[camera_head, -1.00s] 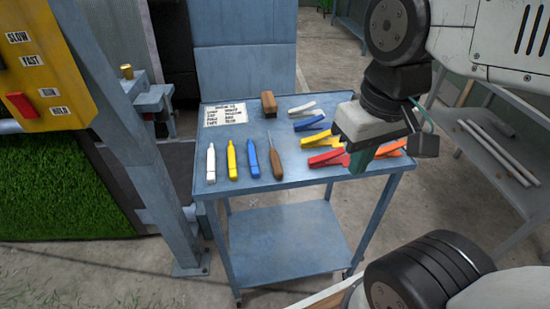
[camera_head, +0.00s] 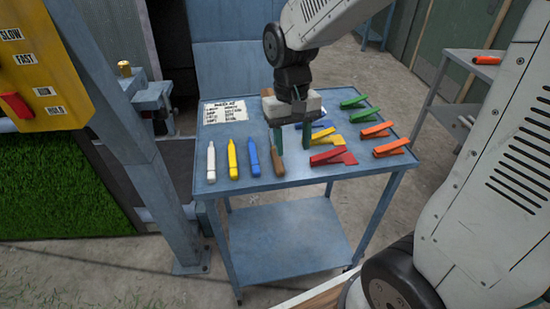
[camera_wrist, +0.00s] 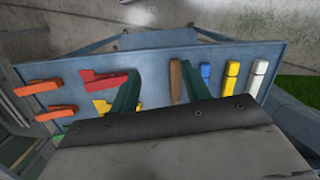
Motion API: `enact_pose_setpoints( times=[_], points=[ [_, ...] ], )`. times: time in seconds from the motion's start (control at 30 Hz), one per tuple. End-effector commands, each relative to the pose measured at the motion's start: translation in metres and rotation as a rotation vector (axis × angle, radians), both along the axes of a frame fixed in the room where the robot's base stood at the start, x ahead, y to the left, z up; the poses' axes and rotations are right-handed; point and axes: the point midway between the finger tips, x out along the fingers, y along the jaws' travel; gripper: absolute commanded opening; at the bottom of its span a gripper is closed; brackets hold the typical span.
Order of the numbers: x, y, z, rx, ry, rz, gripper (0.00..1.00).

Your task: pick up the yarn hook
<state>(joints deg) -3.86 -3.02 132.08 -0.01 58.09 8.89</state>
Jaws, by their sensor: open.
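The yarn hook, with a brown wooden handle (camera_head: 278,162), lies on the blue cart's top, right of the blue marker. My gripper (camera_head: 292,149) is open and empty, pointing down over the cart. Its left finger in the head view hides the hook's thin shaft. In the wrist view the brown handle (camera_wrist: 175,80) shows between my two green fingers (camera_wrist: 158,68), much closer to the right finger. The fingers appear apart from the handle; their exact height above it is unclear.
White (camera_head: 211,162), yellow (camera_head: 232,160) and blue (camera_head: 254,158) markers lie left of the hook. Red (camera_head: 332,157), orange (camera_head: 394,147), green (camera_head: 361,115) and blue clips lie right. A label card (camera_head: 225,112) is at the back left. A grey post (camera_head: 125,130) stands left of the cart.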

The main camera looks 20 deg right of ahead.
Motion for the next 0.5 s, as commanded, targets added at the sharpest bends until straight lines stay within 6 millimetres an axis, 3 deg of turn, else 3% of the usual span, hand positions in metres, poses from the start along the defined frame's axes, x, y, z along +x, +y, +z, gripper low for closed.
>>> enact_pose_setpoints(
  times=[0.13, 0.23, 0.5],
  points=[
    [0.040, 0.007, -0.021, -0.004, -0.030, -0.052, 0.47],
    [0.066, 0.011, -0.017, -0.001, -0.102, -0.103, 0.47],
    [0.070, 0.016, -0.041, 0.001, -0.123, -0.126, 0.47]
  ],
)
